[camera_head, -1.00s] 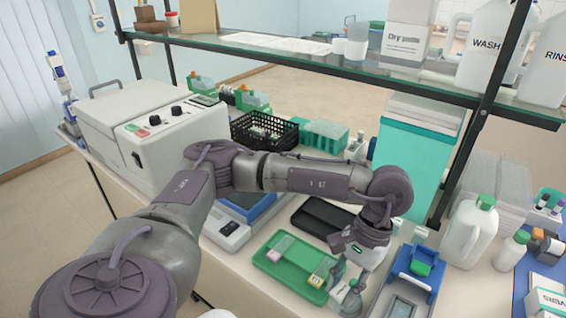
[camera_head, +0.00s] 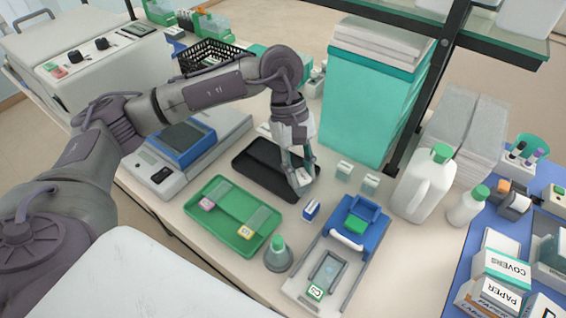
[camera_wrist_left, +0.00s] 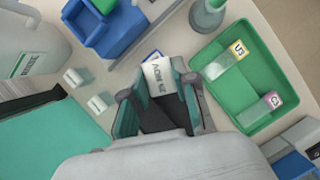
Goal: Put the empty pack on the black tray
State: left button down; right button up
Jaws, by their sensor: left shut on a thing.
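My left gripper (camera_head: 297,165) is shut on a small white pack (camera_head: 300,182) with dark lettering. The gripper points down at the right end of the black tray (camera_head: 250,170). In the left wrist view the pack (camera_wrist_left: 158,75) sits between the fingertips of the gripper (camera_wrist_left: 158,92), and dark tray surface shows between the fingers. I cannot tell whether the pack touches the tray. The rest of the black tray looks empty. My right gripper is not in view.
A green tray (camera_head: 208,222) with two labelled slides lies in front of the black tray. A small blue-and-white box (camera_head: 311,209), a green-capped bottle (camera_head: 278,255) and a blue-and-grey device (camera_head: 345,250) stand near. A tall teal box (camera_head: 365,105) stands behind to the right.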

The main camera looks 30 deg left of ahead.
pick_arm(q)
jog(key=w+r+n+t, duration=0.2)
jog(key=w+n+t, duration=0.1)
jog(key=n, duration=0.5)
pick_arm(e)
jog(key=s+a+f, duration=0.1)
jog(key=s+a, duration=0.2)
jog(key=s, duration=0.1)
pick_arm(q)
jog(key=n+t+p, duration=0.2)
jog(key=n+p, duration=0.1)
jog(key=n, duration=0.3)
send_over(278, 162)
notch_tip(278, 162, down, 6)
jog(key=shift+r, duration=0.15)
notch_tip(278, 162, down, 3)
jog(key=shift+f+p, duration=0.1)
jog(key=shift+p, duration=0.45)
jog(key=shift+f, duration=0.45)
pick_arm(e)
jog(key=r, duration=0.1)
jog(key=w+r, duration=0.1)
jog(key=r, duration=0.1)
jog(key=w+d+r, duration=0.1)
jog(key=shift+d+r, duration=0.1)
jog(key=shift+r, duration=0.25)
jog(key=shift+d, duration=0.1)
